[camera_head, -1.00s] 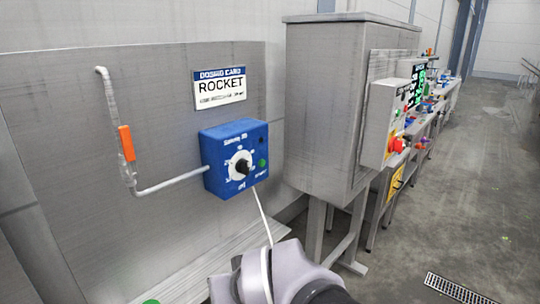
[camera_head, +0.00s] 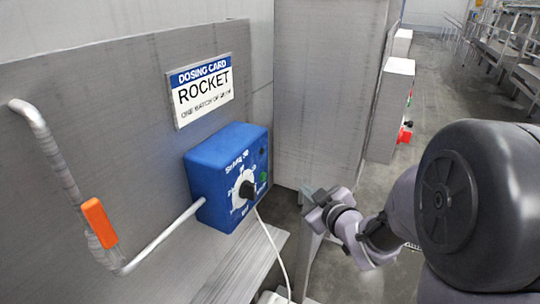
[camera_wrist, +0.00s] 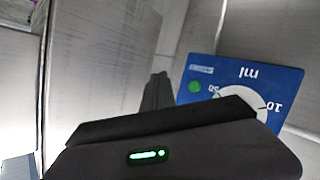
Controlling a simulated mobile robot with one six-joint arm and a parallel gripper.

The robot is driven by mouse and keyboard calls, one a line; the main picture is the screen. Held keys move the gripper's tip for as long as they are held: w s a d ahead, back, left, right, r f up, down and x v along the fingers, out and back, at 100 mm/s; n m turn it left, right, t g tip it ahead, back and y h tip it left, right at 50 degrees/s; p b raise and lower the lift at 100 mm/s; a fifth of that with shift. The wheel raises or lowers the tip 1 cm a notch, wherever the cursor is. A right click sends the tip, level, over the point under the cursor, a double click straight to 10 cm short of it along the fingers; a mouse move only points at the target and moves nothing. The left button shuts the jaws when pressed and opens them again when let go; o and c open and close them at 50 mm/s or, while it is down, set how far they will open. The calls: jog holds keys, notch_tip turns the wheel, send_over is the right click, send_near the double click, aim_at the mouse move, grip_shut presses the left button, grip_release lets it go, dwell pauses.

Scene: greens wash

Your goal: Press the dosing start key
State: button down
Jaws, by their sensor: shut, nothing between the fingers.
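The blue dosing box (camera_head: 228,172) is fixed to the steel panel below the dosing card. On its front is a dial with a black knob (camera_head: 246,189) and a white scale. A green round key (camera_head: 263,176) sits at the right of the dial. In the wrist view the box (camera_wrist: 246,78) appears upside down at the right, with the green key (camera_wrist: 195,86) clear of the gripper and the dial partly hidden behind it. My gripper (camera_head: 310,193) is shut and empty, to the right of the box and apart from it. Its fingertips (camera_wrist: 158,92) point past the box's left side in the wrist view.
The dosing card (camera_head: 203,90) reads ROCKET. A pipe with an orange handle (camera_head: 99,222) runs at the left into the box. A white cable (camera_head: 276,245) hangs below it. A large steel cabinet (camera_head: 325,90) stands just behind my gripper.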

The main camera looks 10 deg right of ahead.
aim_at(263, 177)
jog(key=w+a, duration=0.4)
jog(key=a, duration=0.3)
jog(key=shift+w, duration=0.35)
jog(key=shift+r, duration=0.1)
jog(key=shift+a+b, duration=0.1)
jog(key=shift+b, duration=0.2)
dwell(1.7)
jog(key=shift+w+a+b, duration=0.25)
jog(key=shift+a+b, duration=0.05)
